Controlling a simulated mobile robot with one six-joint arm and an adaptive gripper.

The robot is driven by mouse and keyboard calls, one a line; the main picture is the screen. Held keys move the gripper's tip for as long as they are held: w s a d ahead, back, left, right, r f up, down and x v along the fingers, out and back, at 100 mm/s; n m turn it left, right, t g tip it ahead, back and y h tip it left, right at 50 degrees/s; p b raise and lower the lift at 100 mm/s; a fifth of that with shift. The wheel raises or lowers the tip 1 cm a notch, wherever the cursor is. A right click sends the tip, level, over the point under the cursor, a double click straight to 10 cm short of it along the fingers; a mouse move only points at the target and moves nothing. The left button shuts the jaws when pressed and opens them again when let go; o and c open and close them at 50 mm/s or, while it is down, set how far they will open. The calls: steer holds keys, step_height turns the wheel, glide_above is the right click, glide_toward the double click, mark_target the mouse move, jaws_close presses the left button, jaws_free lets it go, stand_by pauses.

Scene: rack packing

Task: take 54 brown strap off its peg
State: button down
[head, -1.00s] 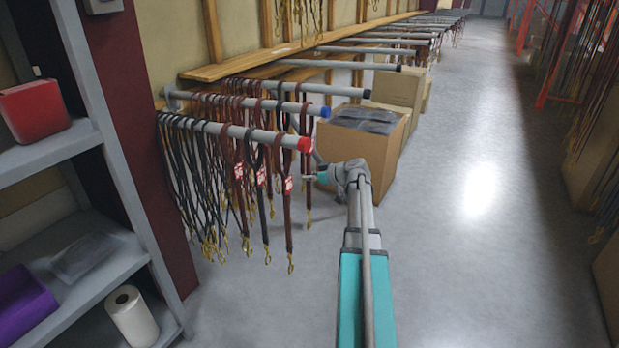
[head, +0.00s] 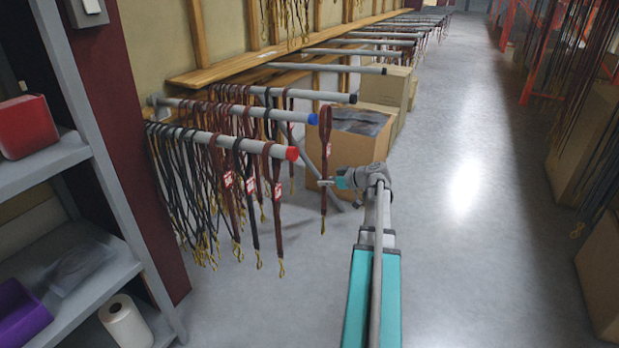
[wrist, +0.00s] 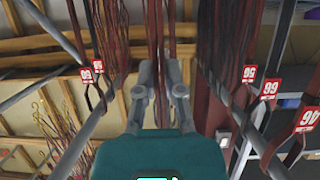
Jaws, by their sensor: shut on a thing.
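A brown strap (head: 325,145) with a gold clip at its lower end is in my gripper (head: 325,183), in the head view. Its upper loop stands just right of the blue tip of a grey peg (head: 275,113) and looks clear of it. I cannot read a number on this strap. In the wrist view, my gripper (wrist: 162,85) is shut, with brown strap (wrist: 155,35) running up from between its fingers.
A nearer peg with a red tip (head: 291,153) holds several brown and black straps with red-and-white tags. Cardboard boxes (head: 340,150) stand behind the gripper. A grey shelf (head: 50,160) is at the left. The floor to the right is open.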

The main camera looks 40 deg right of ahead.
steer(key=s+d, duration=0.3)
steer(key=s, duration=0.4)
steer(key=shift+s, duration=0.15)
stand_by(0.3)
